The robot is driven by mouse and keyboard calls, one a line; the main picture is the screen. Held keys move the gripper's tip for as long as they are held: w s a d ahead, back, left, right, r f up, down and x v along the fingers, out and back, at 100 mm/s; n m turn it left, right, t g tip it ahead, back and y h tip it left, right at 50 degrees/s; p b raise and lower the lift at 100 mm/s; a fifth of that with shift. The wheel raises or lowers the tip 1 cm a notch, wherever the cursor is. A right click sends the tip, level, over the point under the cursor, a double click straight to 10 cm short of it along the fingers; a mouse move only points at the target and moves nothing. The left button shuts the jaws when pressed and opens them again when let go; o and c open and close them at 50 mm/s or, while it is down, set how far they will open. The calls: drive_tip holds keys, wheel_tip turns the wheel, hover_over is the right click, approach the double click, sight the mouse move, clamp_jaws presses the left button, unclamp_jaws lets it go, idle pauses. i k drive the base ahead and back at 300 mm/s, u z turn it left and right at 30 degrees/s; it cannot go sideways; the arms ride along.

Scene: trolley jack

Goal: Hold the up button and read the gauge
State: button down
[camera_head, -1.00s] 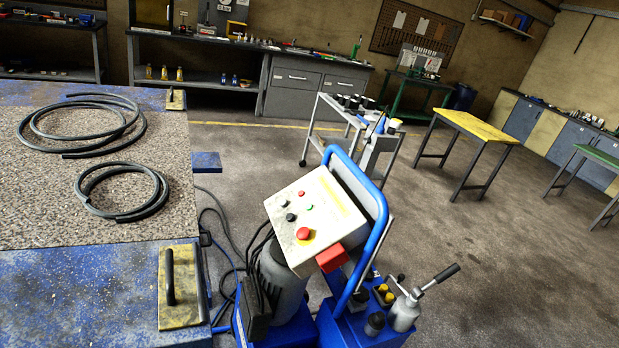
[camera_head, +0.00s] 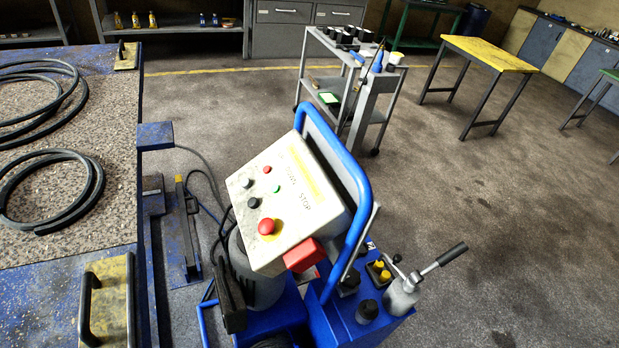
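A tilted cream control box (camera_head: 290,205) sits on the blue jack unit (camera_head: 330,310), near the picture's middle. Its face has a grey-white button (camera_head: 246,181), a black button (camera_head: 253,203), a small red light or button (camera_head: 267,170), a green one (camera_head: 276,188) and a large red stop knob (camera_head: 267,226) on yellow. Lettering on the box is partly readable; I cannot tell which button is marked up. No gauge face can be made out. My gripper is not in view, and nothing is seen touching the buttons.
A blue tube handle (camera_head: 345,170) arches behind the box. A lever pump (camera_head: 402,298) stands at the right of the unit. A blue platform (camera_head: 110,225) with hose coils (camera_head: 60,190) is at left. A grey trolley (camera_head: 345,85) stands behind.

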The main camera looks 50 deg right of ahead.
sight(246, 183)
drive_tip(key=z, duration=0.65)
drive_tip(key=i, duration=1)
drive_tip(key=u, duration=0.1)
